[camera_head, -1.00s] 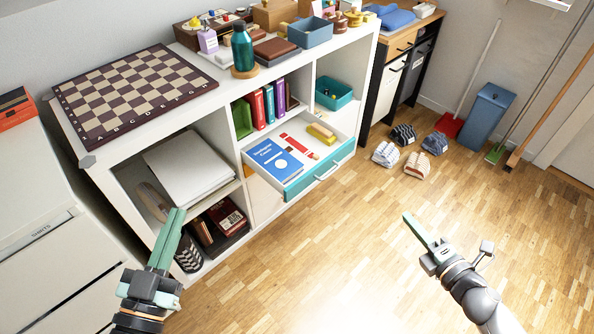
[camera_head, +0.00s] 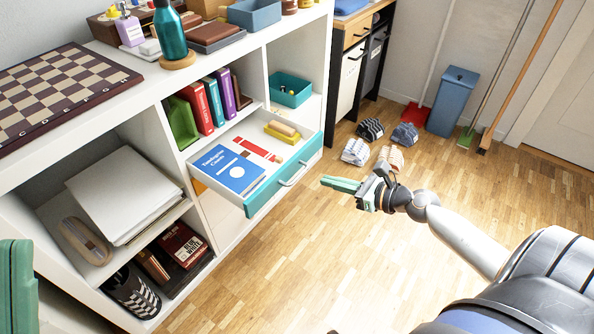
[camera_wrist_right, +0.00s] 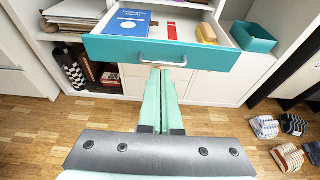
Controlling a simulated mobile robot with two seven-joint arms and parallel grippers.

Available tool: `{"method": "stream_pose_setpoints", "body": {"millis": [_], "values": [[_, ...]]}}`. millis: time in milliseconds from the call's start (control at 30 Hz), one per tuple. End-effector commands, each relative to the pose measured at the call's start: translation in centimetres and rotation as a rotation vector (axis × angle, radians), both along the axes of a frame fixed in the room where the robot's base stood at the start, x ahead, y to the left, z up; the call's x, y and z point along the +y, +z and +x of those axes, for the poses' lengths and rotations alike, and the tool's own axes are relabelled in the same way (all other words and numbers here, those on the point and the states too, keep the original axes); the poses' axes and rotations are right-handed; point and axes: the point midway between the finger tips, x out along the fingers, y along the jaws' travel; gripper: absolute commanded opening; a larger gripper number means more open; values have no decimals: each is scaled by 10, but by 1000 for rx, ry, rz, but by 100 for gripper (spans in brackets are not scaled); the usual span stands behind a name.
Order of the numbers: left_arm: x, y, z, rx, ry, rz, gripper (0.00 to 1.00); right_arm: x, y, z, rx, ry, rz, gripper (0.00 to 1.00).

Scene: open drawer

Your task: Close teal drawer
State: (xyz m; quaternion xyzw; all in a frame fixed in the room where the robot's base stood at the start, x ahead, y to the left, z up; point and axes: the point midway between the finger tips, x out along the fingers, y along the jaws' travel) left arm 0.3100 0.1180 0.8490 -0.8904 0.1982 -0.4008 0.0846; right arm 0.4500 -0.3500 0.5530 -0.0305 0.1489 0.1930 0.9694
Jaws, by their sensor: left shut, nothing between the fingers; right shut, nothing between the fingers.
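The teal drawer (camera_head: 257,196) stands open, pulled out from the white shelf unit. Its metal handle (camera_head: 293,175) is on the front panel. A blue book, a red item and a yellow-tan item lie inside. My right gripper (camera_head: 326,182) is shut and empty, to the right of the drawer front and apart from it in the head view. In the right wrist view its fingers (camera_wrist_right: 160,75) point toward the drawer front (camera_wrist_right: 205,57), with the tips just below the handle (camera_wrist_right: 163,60). Whether they touch is unclear. My left gripper (camera_head: 17,255) is shut, partly visible at the left edge.
The white shelf unit (camera_head: 150,75) holds books, a teal bin (camera_head: 290,90), papers (camera_head: 125,190) and a chessboard (camera_head: 60,92) on top. Several slippers (camera_head: 370,130) and a blue bin (camera_head: 452,100) are on the floor to the right. The wooden floor before the drawer is clear.

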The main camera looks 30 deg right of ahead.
Motion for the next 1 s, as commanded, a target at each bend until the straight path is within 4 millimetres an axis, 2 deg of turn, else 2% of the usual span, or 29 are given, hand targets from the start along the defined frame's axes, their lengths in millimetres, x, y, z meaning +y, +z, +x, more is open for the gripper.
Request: {"method": "stream_pose_setpoints", "body": {"millis": [300, 500, 700, 1000], "values": [[-1, -11, 1, 4, 3, 6, 0, 19, -16, 48, -3, -1, 2, 0], [-1, -14, 1, 4, 5, 11, 0, 30, -18, 73, -3, -1, 2, 0], [-2, -17, 1, 5, 6, 15, 0, 36, -19, 88, 0, -2, 2, 0], [-2, -17, 1, 7, 7, 16, 0, 38, -18, 91, 1, -1, 3, 0]]}}
